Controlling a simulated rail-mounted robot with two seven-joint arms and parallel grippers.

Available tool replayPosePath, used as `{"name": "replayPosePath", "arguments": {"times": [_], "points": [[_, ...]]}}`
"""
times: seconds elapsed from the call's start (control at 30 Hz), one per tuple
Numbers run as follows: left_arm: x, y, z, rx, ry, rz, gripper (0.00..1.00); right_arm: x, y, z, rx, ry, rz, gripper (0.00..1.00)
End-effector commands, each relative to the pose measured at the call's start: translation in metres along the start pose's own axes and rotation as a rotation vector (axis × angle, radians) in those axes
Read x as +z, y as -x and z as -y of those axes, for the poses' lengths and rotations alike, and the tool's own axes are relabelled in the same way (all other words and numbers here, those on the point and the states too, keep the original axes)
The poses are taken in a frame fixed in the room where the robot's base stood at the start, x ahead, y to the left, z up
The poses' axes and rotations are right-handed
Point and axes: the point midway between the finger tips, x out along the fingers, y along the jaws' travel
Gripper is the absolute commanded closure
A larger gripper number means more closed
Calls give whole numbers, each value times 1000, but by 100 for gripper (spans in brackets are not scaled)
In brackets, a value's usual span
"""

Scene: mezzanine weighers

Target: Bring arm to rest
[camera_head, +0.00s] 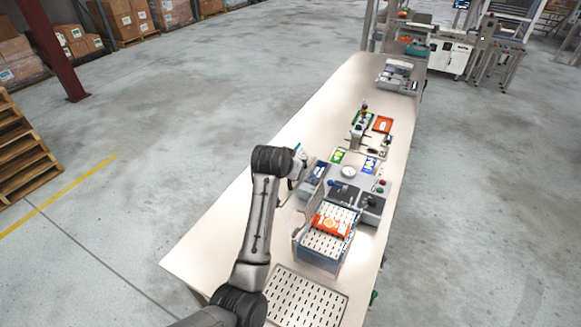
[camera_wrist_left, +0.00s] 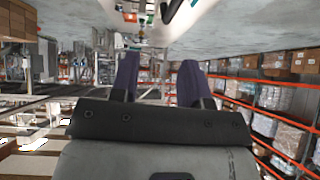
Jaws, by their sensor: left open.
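My left arm reaches up over the left side of the long pale bench (camera_head: 215,240) in the head view. My left gripper (camera_head: 299,167) is at the far end of the arm, mostly hidden behind the wrist, beside the grey weighing station (camera_head: 345,190). In the left wrist view my left gripper (camera_wrist_left: 157,80) shows two dark fingers set apart with nothing between them. It is open and empty. My right gripper is in neither view.
A blue-sided crate (camera_head: 318,258) with an orange packet (camera_head: 333,224) stands on the bench's near part. A slotted tray (camera_head: 304,300) lies at the near end. A grey bin (camera_head: 397,76) stands at the far end. The bench's left strip looks clear.

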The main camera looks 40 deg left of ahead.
Motion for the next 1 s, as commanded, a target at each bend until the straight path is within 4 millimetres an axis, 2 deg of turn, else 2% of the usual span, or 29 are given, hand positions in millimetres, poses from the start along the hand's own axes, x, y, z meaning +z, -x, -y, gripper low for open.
{"name": "replayPosePath", "arguments": {"times": [0.47,0.6,0.77,0.9,1.0], "points": [[0,0,0,0,5,0,58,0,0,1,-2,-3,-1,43],[2,0,-2,10,78,14,58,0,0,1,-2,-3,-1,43],[-22,46,-4,30,157,-101,58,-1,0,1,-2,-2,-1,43],[-43,95,-15,47,158,-223,58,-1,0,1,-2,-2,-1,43],[-40,121,-26,55,135,-279,58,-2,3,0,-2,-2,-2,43]]}}
